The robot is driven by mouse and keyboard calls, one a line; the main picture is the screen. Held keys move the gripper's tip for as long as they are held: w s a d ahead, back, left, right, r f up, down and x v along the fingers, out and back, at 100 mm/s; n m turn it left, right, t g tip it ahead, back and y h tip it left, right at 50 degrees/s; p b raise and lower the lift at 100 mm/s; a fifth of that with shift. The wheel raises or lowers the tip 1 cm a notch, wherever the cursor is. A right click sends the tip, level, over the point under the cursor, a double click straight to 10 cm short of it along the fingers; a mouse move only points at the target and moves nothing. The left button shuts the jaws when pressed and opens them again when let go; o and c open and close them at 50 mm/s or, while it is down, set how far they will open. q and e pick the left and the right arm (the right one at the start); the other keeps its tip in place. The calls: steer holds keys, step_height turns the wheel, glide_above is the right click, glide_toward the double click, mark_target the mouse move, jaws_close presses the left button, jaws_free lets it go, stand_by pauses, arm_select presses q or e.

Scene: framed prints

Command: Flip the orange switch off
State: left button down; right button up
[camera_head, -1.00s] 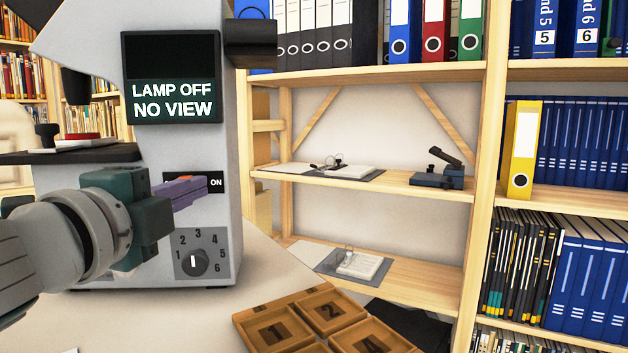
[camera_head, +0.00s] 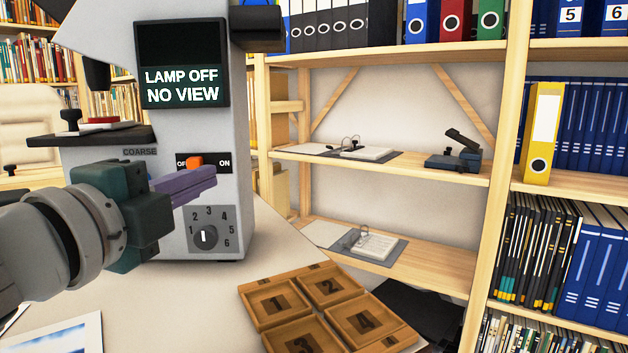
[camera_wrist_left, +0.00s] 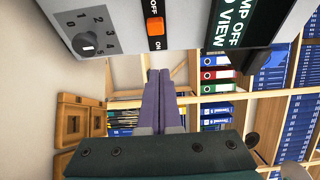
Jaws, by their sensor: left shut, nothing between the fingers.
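The orange switch (camera_head: 194,161) sits on a black plate on the grey machine, between the OFF and ON labels. It lies toward the OFF side. It also shows in the left wrist view (camera_wrist_left: 155,26). The machine's screen (camera_head: 183,91) reads LAMP OFF NO VIEW. My left gripper (camera_head: 213,178) has purple fingers, shut and empty. In the head view they are just below and in front of the switch; in the wrist view the fingers (camera_wrist_left: 160,75) are apart from it. My right gripper is not in view.
A numbered dial (camera_head: 206,236) sits below the switch. A wooden tray (camera_head: 322,303) with numbered compartments lies on the table to the right. The machine's stage (camera_head: 92,134) juts out at left above my arm. Shelves (camera_head: 390,165) with binders stand behind.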

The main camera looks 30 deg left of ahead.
arm_select(q)
steer(key=shift+s+d, duration=0.2)
steer(key=shift+s, duration=0.55)
steer(key=shift+s+d, duration=0.25)
steer(key=shift+s, duration=0.45)
steer(key=shift+s+d, duration=0.2)
steer(key=shift+s, duration=0.55)
